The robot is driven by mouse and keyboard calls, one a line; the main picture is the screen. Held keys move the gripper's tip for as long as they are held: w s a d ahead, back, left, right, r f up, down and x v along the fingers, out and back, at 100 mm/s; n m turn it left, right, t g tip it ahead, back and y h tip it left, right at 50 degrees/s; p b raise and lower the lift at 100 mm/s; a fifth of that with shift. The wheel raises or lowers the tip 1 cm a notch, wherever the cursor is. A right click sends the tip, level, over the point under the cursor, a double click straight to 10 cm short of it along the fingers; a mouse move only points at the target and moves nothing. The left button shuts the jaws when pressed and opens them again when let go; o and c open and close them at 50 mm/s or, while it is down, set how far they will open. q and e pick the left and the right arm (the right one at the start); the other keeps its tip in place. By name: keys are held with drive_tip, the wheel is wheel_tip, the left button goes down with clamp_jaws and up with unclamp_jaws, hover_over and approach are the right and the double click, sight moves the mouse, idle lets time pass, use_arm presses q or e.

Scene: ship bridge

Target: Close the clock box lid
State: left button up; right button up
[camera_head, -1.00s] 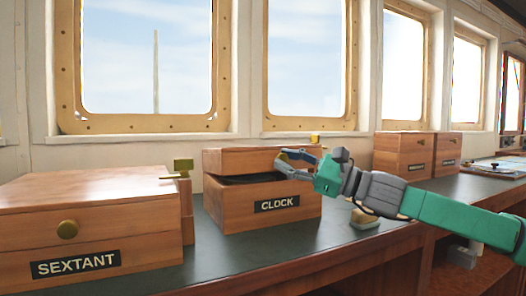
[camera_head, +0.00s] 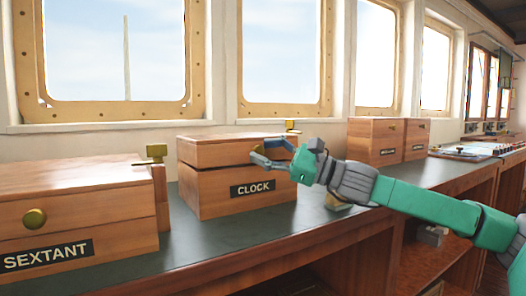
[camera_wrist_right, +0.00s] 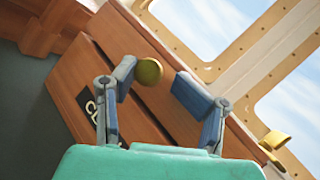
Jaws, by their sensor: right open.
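The wooden clock box (camera_head: 222,193) stands on the dark counter, with a black CLOCK label on its front. Its lid (camera_head: 215,152) is lowered almost onto the body, and a narrow dark gap shows between them in the wrist view (camera_wrist_right: 104,62). My right gripper (camera_head: 262,154) is at the front of the lid. Its two fingers are apart on either side of the round brass knob (camera_wrist_right: 149,72), which shows between them in the wrist view. Contact with the knob is unclear. My left gripper is not in view.
The sextant box (camera_head: 75,190) stands at the left, with a brass fitting (camera_head: 155,152) behind it. Two more wooden boxes (camera_head: 375,142) stand further right. A small pale object (camera_head: 338,202) lies partly behind my right arm. Counter (camera_head: 215,240) in front of the clock box is clear.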

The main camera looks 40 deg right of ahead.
drive_tip(key=shift+s, duration=0.1)
drive_tip(key=shift+s+d+f, duration=0.2)
drive_tip(key=shift+s, duration=0.2)
drive_tip(key=v, duration=1.1)
drive_tip(key=shift+w+d, duration=0.1)
